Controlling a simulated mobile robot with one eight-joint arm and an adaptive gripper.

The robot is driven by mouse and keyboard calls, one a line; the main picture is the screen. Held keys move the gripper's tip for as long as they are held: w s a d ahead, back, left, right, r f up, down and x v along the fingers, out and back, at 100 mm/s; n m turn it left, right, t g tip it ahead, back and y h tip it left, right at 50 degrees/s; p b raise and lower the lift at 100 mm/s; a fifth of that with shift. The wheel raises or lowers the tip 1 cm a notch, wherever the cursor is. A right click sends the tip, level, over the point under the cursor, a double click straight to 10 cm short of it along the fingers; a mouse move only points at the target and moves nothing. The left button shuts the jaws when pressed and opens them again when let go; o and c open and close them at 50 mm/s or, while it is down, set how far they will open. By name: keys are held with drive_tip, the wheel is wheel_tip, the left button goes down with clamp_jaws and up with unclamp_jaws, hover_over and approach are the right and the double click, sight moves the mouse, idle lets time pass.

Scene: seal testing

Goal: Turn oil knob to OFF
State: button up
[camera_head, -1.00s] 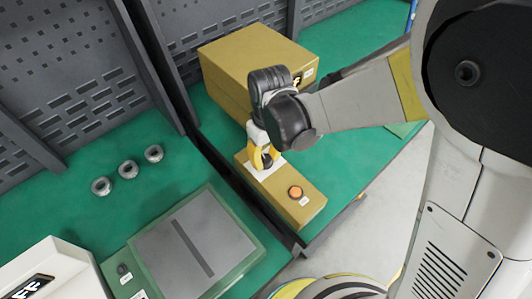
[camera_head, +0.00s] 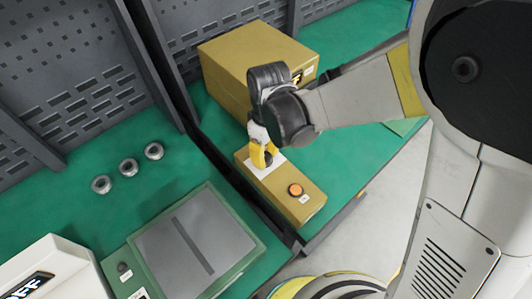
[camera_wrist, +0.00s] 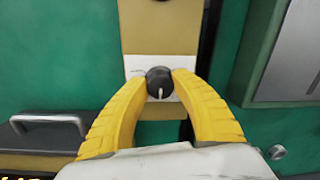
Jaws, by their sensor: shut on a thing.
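The oil knob (camera_wrist: 160,82) is a small round black knob with a white pointer line. In the wrist view the line points down, toward my gripper's palm. The knob sits on a white label plate (camera_wrist: 135,66) on a tan control box (camera_head: 296,207). My gripper (camera_wrist: 160,84) has yellow ridged fingers, closed on the knob from both sides. In the head view my gripper (camera_head: 262,158) reaches down onto the box's far end and hides the knob. The label's writing cannot be read.
An orange button (camera_head: 295,190) is on the near end of the same box. A larger tan box (camera_head: 245,62) stands behind. A green-framed plate (camera_head: 195,245), several metal rings (camera_head: 128,168) and a white display unit (camera_head: 62,270) are to the left. Grey perforated panels (camera_head: 70,80) stand at the back.

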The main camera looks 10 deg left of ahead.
sight(267, 155)
drive_tip(key=o, duration=1.2)
wheel_tip(267, 155, up, 12)
drive_tip(key=shift+w+d, duration=0.2)
drive_tip(key=shift+w, duration=0.05)
